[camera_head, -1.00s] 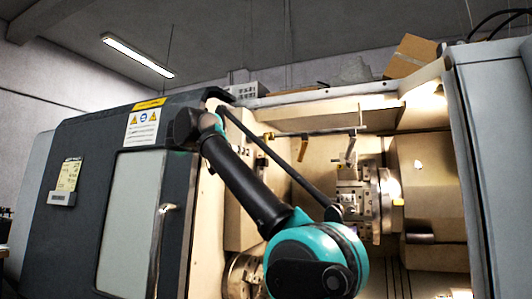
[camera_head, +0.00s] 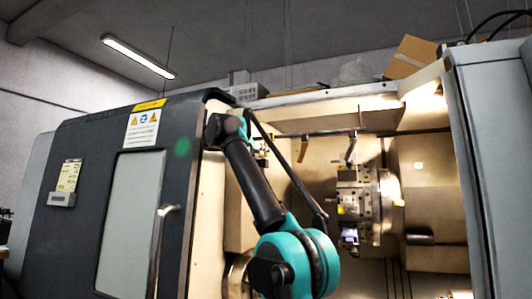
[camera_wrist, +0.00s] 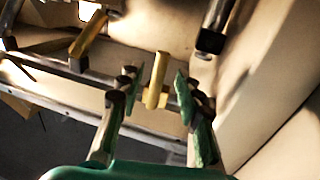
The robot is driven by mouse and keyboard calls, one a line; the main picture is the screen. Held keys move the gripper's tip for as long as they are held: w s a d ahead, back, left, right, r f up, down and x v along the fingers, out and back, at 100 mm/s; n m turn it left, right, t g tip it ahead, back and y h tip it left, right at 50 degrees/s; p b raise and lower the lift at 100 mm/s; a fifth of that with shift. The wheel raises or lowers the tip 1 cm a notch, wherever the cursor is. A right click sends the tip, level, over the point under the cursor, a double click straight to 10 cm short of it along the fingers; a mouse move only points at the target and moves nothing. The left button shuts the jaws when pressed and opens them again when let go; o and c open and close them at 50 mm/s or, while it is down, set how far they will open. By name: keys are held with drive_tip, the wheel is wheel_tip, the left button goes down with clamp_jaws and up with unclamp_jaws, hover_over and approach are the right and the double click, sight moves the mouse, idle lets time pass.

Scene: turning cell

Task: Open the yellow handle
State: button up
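In the wrist view, a yellow handle (camera_wrist: 158,78) stands between the two fingers of my gripper (camera_wrist: 155,80). The fingers are apart, one on each side, and a gap shows between the handle and the left finger. Whether the right finger touches the handle I cannot tell. A second yellow handle (camera_wrist: 90,33) is at the upper left of the wrist view. In the head view, a yellow handle (camera_head: 303,150) hangs from the rail inside the machine. Which wrist-view handle this is I cannot tell. My gripper is mostly hidden behind my arm there.
A dark cylindrical part (camera_wrist: 213,30) is close to the right of my gripper in the wrist view. A rail (camera_wrist: 60,72) runs behind the handles. The machine's dark door (camera_head: 185,200) is left of my arm, and the chuck (camera_head: 388,200) is to the right.

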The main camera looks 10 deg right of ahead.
drive_tip(key=shift+x, duration=1.95)
drive_tip(key=shift+c, duration=0.3)
clamp_jaws()
